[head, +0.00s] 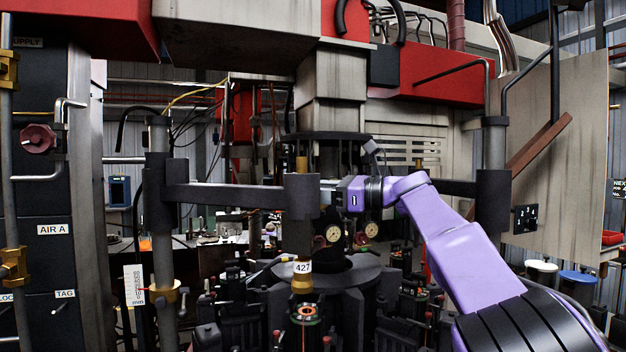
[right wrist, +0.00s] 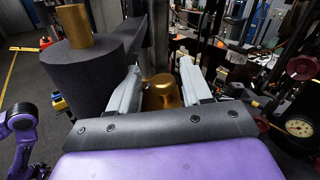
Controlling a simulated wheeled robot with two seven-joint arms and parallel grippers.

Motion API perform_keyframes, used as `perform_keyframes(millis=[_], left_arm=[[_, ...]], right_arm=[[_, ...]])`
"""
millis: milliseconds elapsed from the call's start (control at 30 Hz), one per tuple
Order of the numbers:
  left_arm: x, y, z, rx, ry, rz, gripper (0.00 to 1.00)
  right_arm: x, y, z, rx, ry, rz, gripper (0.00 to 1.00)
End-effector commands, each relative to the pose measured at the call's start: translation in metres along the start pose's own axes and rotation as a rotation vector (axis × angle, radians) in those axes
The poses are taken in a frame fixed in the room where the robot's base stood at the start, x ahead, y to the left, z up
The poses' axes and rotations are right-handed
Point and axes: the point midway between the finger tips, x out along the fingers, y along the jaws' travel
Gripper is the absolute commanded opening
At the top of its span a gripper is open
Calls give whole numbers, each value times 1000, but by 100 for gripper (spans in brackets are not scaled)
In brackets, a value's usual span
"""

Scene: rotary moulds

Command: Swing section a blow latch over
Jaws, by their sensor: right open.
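My right gripper (right wrist: 163,80) is open in the right wrist view, with one pale finger on each side of a brass, round-topped knob (right wrist: 160,92). I cannot tell whether the fingers touch it. In the head view my right gripper (head: 329,192) reaches in from the right, just beside a dark upright cylinder (head: 302,196), which hides its fingertips. A brass rod tops this cylinder, and a brass fitting with a 427 tag (head: 303,267) is below it. No label marks a blow latch, so I cannot tell for certain which part it is. My left gripper is not in view.
A dark horizontal bar (head: 228,196) runs left from the cylinder to an upright post (head: 158,215). Two gauges (head: 333,234) sit behind the gripper. Dark moulds and a round table (head: 345,276) crowd the space below. Red covers (head: 75,25) hang overhead.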

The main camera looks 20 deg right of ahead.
Motion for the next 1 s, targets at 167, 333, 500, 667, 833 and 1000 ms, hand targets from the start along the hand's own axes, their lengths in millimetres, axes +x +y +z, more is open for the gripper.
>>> perform_keyframes(millis=[167, 333, 500, 667, 833, 1000], left_arm=[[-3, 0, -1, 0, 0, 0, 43], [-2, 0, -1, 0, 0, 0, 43], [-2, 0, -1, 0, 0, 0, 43], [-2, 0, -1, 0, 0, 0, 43], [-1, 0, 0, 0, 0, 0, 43], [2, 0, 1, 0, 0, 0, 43]], right_arm=[[5, 0, -2, 1, 0, -2, 49], [6, 0, -2, 2, 0, -1, 39], [6, 0, -1, 2, -1, -1, 0], [5, 0, -2, 7, -1, -1, 0], [5, -1, -3, 46, -1, 0, 0], [5, -4, -8, 140, -1, 0, 0]])
